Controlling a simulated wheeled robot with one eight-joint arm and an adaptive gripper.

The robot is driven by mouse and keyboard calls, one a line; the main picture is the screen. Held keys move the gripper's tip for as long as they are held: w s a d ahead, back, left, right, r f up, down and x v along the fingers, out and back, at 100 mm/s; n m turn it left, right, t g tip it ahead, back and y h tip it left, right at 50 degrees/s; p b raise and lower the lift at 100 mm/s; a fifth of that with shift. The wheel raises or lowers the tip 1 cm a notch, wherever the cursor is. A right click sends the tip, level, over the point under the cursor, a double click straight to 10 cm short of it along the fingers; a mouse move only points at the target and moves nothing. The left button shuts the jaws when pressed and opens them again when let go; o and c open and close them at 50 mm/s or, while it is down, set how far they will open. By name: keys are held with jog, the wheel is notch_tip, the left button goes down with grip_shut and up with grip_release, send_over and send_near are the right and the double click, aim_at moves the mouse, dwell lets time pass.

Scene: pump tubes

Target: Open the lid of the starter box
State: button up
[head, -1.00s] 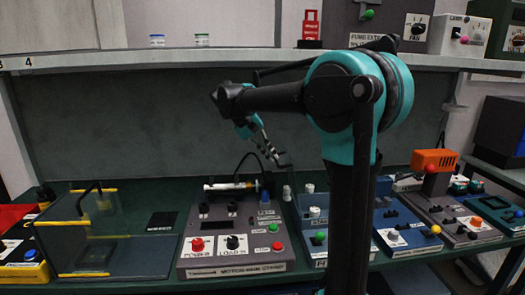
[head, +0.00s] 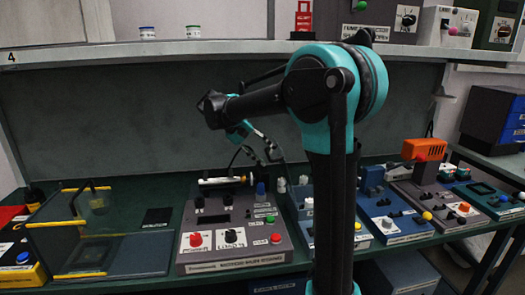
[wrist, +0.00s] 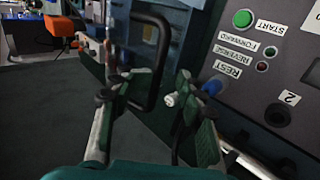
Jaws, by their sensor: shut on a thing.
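My gripper (head: 272,153) is in front of the back panel, above the grey control unit (head: 278,262). A black looped handle (head: 236,157) stands just left of it. In the wrist view, the fingers of my gripper (wrist: 150,92) stand apart on either side of the lower part of the black handle (wrist: 168,50). The contact itself is unclear, and the handle's far end is hard to make out. No readable label marks a starter box. A clear case (head: 128,250) with its own black handle stands at the left.
The grey unit carries a red button (head: 195,239) and a dark dial (head: 231,236). Blue and grey control units (head: 392,224) fill the bench to the right, with an orange block (head: 424,149) there. A shelf (head: 200,48) runs above.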

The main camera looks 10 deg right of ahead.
jog(key=shift+o, duration=0.9)
jog(key=shift+s, duration=0.2)
jog(key=shift+a, duration=0.15)
jog(key=shift+w+a+r, duration=0.1)
jog(key=shift+w+a, duration=0.1)
jog(key=shift+a, duration=0.1)
jog(key=shift+a, duration=0.1)
jog(key=v, duration=1.2)
jog(key=shift+s, duration=0.15)
